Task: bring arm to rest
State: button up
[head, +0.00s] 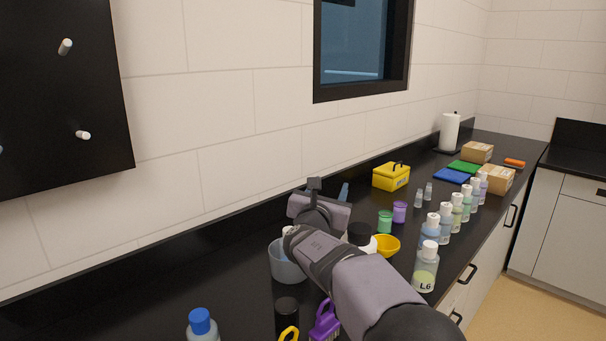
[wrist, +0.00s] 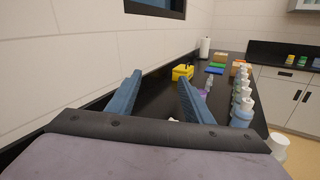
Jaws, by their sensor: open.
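My gripper (wrist: 160,78) is open and empty in the wrist view, its two blue fingers spread wide and pointing along the black bench. In the head view my arm reaches in from the lower right over the bench, and my gripper (head: 343,191) is mostly hidden behind the wrist. Only a bit of a blue finger shows there. The wrist is above and beside a grey-blue beaker (head: 287,265), partly covering it. I cannot tell whether they touch.
A row of capped bottles, with one marked L6 (head: 426,268) nearest, runs along the bench's right edge. A yellow bowl (head: 387,245), a green jar (head: 385,222), a yellow box (head: 391,177) and a blue-capped bottle (head: 203,323) also stand there. The bench's left part is clear.

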jog(key=s+d+f+m+g, duration=0.1)
jog(key=d+m, duration=0.1)
jog(key=d, duration=0.1)
jog(key=s+d+f+m+g+h+p, duration=0.1)
jog(key=s+d+m, duration=0.1)
jog(key=d, duration=0.1)
jog(key=s+d+f+m+g+h, duration=0.1)
jog(key=s+d+m+g, duration=0.1)
jog(key=d+m, duration=0.1)
jog(key=shift+s+d+f, duration=0.2)
jog(key=shift+d, duration=0.1)
jog(key=s+d+f+m+g+p, duration=0.3)
jog(key=s+d+f+m+g, duration=0.2)
jog(key=s+f+m, duration=0.4)
jog(key=s+a+f+m+g+y+p, duration=0.2)
jog(key=s+m, duration=0.3)
jog(key=s, duration=0.5)
jog(key=s+a+f+m+g+y+p, duration=0.2)
jog(key=s+f+m, duration=0.3)
jog(key=s, duration=0.5)
jog(key=s+a+f+m+g+y+p, duration=0.2)
jog(key=s+f+m+g+p, duration=0.1)
jog(key=s, duration=0.8)
jog(key=shift+f+m+g+y, duration=0.4)
jog(key=shift+m+g, duration=0.3)
jog(key=shift+m, duration=0.5)
